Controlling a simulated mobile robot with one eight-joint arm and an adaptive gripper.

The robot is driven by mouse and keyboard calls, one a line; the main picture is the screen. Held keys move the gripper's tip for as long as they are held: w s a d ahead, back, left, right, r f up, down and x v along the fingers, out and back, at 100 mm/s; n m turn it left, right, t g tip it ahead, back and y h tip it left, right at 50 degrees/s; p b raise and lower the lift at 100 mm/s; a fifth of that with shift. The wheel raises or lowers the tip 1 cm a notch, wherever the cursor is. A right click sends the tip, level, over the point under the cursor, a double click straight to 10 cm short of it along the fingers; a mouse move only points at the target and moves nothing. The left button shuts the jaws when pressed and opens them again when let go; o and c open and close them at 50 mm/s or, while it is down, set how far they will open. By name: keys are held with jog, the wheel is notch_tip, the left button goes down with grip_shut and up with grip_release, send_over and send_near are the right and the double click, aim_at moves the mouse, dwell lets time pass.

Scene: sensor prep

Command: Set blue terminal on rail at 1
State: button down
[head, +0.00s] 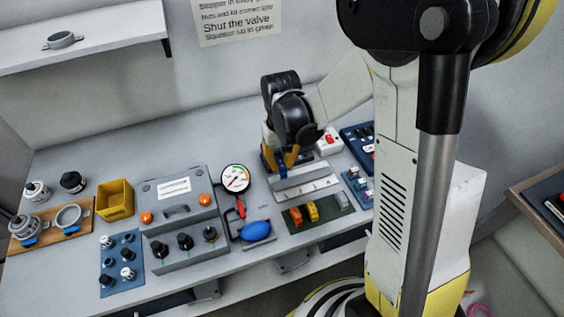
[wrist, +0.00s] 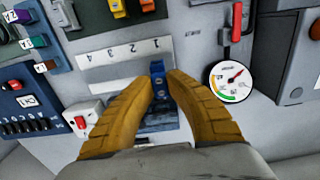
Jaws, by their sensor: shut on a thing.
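The blue terminal (wrist: 158,84) is between the yellow fingertips of my gripper (wrist: 164,82) in the wrist view. My gripper is shut on it. In the head view a bit of the blue terminal (head: 283,171) shows below my gripper (head: 281,157), at the left end of the rail. The white number strip (wrist: 122,53) reads 1 to 4, and the terminal is just beside the 1. The rail (wrist: 110,92) is partly hidden by my fingers. I cannot tell whether the terminal touches or is seated on it.
An orange terminal (head: 296,216), a yellow one (head: 313,211) and a grey one lie on a dark green mat (head: 325,220) in front. A round gauge (wrist: 231,82) with a red lever is close beside my gripper. A white box with a red switch (wrist: 82,121) is on the other side.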

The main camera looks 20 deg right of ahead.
jog(key=shift+f+b, duration=1.95)
jog(key=shift+f, duration=0.8)
jog(key=shift+f+b, duration=0.35)
jog(key=shift+b, duration=0.25)
dwell(0.3)
jog(key=c, duration=1.4)
grip_release()
jog(key=shift+o, duration=0.2)
jog(key=shift+r+p, duration=2.6)
jog(key=shift+r, duration=0.95)
